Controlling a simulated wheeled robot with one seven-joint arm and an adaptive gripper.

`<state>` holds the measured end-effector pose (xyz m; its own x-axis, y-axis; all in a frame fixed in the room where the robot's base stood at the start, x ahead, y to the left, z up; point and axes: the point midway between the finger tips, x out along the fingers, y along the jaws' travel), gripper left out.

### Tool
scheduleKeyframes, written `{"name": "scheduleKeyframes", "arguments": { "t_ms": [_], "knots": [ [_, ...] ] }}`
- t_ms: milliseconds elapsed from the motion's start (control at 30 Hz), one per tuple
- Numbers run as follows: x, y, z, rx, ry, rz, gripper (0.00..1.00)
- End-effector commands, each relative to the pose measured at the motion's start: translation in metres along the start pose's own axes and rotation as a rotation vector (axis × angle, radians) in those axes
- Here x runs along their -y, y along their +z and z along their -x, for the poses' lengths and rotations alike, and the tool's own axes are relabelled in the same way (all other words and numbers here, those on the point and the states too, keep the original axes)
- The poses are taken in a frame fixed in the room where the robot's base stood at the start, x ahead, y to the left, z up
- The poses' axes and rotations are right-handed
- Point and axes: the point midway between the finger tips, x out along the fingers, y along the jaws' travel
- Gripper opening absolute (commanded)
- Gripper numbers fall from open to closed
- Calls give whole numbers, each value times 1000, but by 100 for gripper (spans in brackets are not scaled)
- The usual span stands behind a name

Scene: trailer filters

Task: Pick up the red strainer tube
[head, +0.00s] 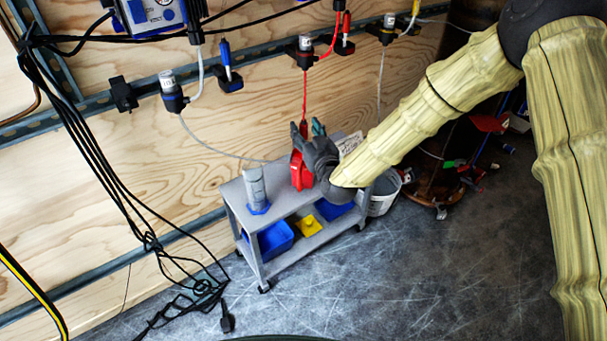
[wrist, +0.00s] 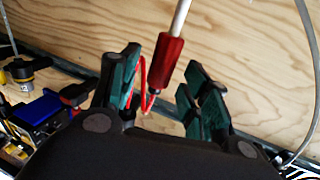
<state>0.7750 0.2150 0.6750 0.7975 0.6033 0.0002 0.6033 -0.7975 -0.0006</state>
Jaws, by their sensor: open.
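A red sleeve on a white tube, seemingly the red strainer tube (wrist: 170,62), shows in the wrist view with a thin red line looping at its lower end. My gripper (wrist: 161,84) is open, with teal-padded fingers left and right of the sleeve. I cannot tell how deep the sleeve lies between them; neither side visibly touches it. In the head view my gripper (head: 307,130) is above the cart, by the lower end of a red line (head: 304,95) hanging from the wall. Another red and white piece (head: 345,30) is up on the wall.
The grey cart (head: 279,213) holds a clear cylinder (head: 256,187), a red object (head: 301,171), blue bins (head: 273,240) and a yellow piece (head: 308,227). A white bucket (head: 382,195) stands right of it. Black cables (head: 103,170) hang at left.

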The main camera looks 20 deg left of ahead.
Motion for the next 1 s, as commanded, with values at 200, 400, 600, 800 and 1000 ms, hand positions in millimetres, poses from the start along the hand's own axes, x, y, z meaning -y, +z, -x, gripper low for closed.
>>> {"name": "scheduleKeyframes", "arguments": {
  "t_ms": [200, 400, 600, 800, 1000],
  "knots": [
    [0, 1, -19, 0, 1, 1, 47],
    [0, 0, -20, 0, 1, 0, 47],
    [0, 0, -20, 0, 1, 0, 19],
    [0, 0, -20, 0, 1, 0, 0],
    [0, 0, -20, 0, 1, 1, 0]
  ]
}}
